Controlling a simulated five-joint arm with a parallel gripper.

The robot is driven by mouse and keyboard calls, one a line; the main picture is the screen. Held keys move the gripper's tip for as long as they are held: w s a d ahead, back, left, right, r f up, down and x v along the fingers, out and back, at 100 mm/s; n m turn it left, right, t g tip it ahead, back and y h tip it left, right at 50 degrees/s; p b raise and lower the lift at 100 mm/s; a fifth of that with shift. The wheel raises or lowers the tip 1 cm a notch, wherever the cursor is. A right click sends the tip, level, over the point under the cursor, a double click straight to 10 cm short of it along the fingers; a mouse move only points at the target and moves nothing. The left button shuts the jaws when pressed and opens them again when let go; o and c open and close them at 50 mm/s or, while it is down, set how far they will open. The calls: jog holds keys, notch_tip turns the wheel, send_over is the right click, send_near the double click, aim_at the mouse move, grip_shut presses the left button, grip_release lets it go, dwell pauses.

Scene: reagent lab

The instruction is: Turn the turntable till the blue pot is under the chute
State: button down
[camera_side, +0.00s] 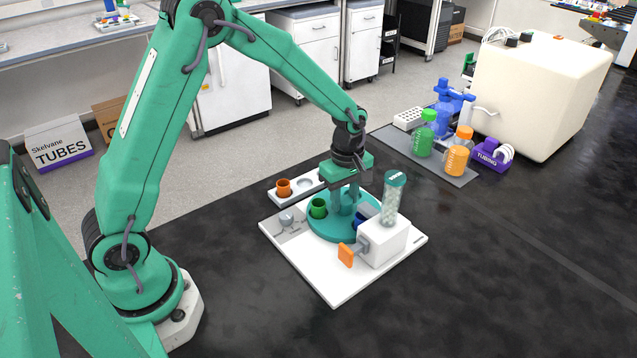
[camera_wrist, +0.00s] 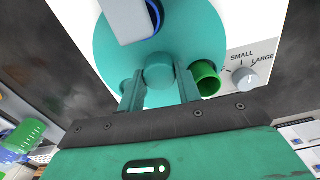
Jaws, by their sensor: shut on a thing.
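The teal turntable (camera_side: 326,229) sits on a white base plate. My gripper (camera_side: 346,196) points down at its centre; in the wrist view my gripper (camera_wrist: 160,84) has its fingers on either side of the round central knob (camera_wrist: 158,68), shut on it. The blue pot (camera_side: 360,216) is in the turntable on the dispenser side, mostly hidden. In the wrist view, the blue pot's rim (camera_wrist: 157,14) shows around the end of the pale chute (camera_wrist: 126,18), which overlaps it. The green pot (camera_side: 318,207) sits in the turntable's left side; it also shows in the wrist view (camera_wrist: 206,80).
The white dispenser (camera_side: 388,243) carries a clear tube of white beads (camera_side: 392,207) and an orange paddle (camera_side: 346,255). A SMALL/LARGE dial (camera_wrist: 245,77) is on the plate. An orange pot (camera_side: 284,187) stands in a white holder behind. Bottles (camera_side: 424,140) stand back right. The front bench is clear.

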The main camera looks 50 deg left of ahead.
aim_at(344, 199)
jog(key=shift+r, duration=0.1)
jog(key=c, duration=1)
grip_release()
jog(key=shift+o, duration=0.2)
jog(key=shift+r, duration=3.9)
